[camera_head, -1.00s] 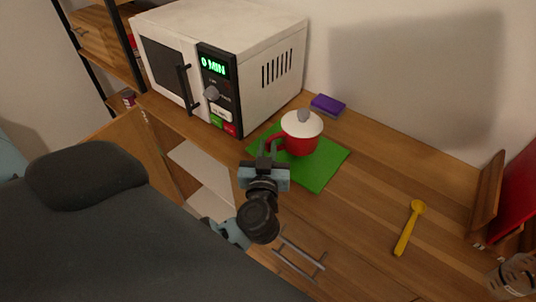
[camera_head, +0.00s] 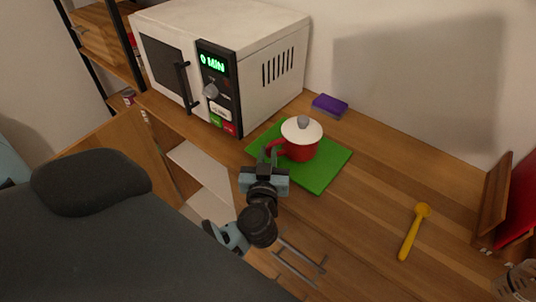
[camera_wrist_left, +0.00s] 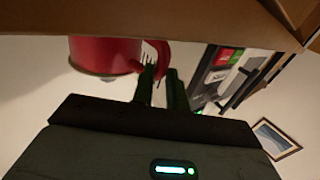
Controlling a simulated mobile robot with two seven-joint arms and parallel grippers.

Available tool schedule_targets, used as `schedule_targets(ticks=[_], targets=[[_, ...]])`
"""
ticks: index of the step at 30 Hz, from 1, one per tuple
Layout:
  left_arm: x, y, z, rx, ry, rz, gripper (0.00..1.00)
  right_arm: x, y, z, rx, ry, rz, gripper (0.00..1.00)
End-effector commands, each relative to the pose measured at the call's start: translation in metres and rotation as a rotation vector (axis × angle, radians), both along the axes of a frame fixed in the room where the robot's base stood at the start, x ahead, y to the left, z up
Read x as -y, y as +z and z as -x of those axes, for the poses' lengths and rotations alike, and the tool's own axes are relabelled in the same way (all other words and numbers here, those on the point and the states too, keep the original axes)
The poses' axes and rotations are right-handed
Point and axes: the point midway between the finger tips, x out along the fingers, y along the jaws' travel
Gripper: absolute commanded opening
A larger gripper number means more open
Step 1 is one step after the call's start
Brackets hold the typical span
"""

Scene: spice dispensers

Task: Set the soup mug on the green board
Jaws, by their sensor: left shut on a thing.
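The soup mug (camera_head: 303,148) is red with a white lid and a grey knob. It is over the green board (camera_head: 328,172) on the wooden counter and looks upright. I cannot tell whether its base touches the board. My left gripper (camera_head: 268,156) is at the mug's handle, on the side toward me, and is shut on it. In the left wrist view the red mug (camera_wrist_left: 100,55) shows at the upper left, its handle at the fingers of my left gripper (camera_wrist_left: 162,75). My right gripper is not in view.
A white microwave (camera_head: 274,65) stands to the left, showing 0 MIN. A purple sponge-like block (camera_head: 329,105) lies behind the board. A yellow spoon (camera_head: 413,232) lies at the right. The counter between board and spoon is clear.

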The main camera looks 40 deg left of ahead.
Motion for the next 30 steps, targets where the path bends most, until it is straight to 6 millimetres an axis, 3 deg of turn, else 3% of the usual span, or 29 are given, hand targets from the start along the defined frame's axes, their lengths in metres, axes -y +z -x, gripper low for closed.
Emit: schedule_targets(ticks=[1,2,7,18,23,30], targets=[[0.0,0.001,0.0,0.005,0.0,0.001,0.0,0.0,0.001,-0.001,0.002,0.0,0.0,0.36],[0.0,-0.001,0.0,0.0,0.0,-0.001,0.16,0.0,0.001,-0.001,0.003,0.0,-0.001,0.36],[0.0,-0.001,0.0,-0.001,0.0,0.0,0.37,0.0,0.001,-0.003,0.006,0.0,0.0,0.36],[0.001,0.001,0.002,-0.002,-0.001,0.0,0.37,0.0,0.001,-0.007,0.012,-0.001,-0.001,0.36],[0.013,0.0,0.022,-0.005,-0.002,0.002,0.37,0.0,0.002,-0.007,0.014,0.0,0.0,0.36],[0.036,-0.001,0.064,-0.006,-0.001,0.002,0.37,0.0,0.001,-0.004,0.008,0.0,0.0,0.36]])
